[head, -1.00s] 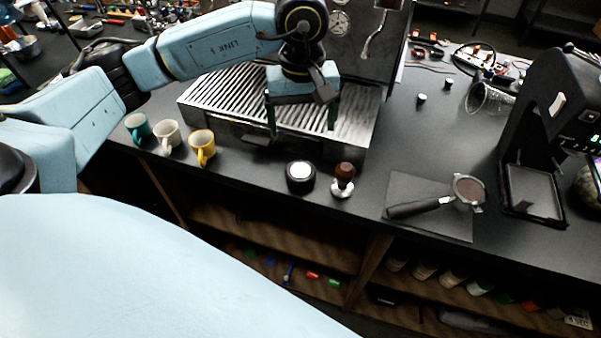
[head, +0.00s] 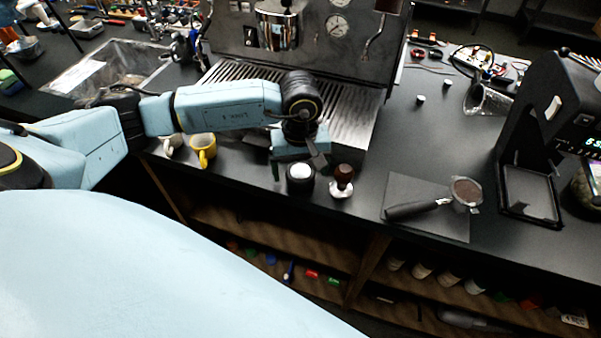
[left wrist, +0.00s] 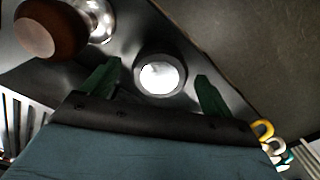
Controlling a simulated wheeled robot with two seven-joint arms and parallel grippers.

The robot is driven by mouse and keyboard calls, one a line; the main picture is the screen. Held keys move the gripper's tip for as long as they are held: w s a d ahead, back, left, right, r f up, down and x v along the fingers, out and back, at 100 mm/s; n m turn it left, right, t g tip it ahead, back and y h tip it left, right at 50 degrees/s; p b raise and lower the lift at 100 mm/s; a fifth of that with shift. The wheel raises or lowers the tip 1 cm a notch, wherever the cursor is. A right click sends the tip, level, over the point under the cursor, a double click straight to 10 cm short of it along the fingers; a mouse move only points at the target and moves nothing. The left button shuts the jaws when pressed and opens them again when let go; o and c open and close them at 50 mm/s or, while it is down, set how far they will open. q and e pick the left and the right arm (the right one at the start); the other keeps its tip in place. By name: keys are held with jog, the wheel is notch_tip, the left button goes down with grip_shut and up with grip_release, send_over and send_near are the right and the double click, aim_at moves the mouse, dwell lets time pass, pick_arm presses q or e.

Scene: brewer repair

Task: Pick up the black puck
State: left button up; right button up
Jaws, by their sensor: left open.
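The black puck (head: 300,180) is a short round piece with a bright silver-white top. It stands on the dark counter near its front edge. In the left wrist view the puck (left wrist: 160,75) lies ahead, between the two green fingertips. My left gripper (head: 296,168) is open and empty just above and behind the puck, pointing down; its fingers (left wrist: 155,82) show on either side of the puck, and I cannot tell whether they touch it. The tamper (head: 342,182), with a brown wooden handle and metal base, stands just right of the puck. My right gripper is not in view.
The espresso machine (head: 345,85) stands behind the puck. A yellow mug (head: 203,150) and a white mug (head: 172,144) are to the left. A portafilter (head: 465,192) lies on a dark mat (head: 430,226) at right, beside the grinder (head: 535,135).

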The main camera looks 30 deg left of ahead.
pick_arm(q)
jog(key=c, duration=1.4)
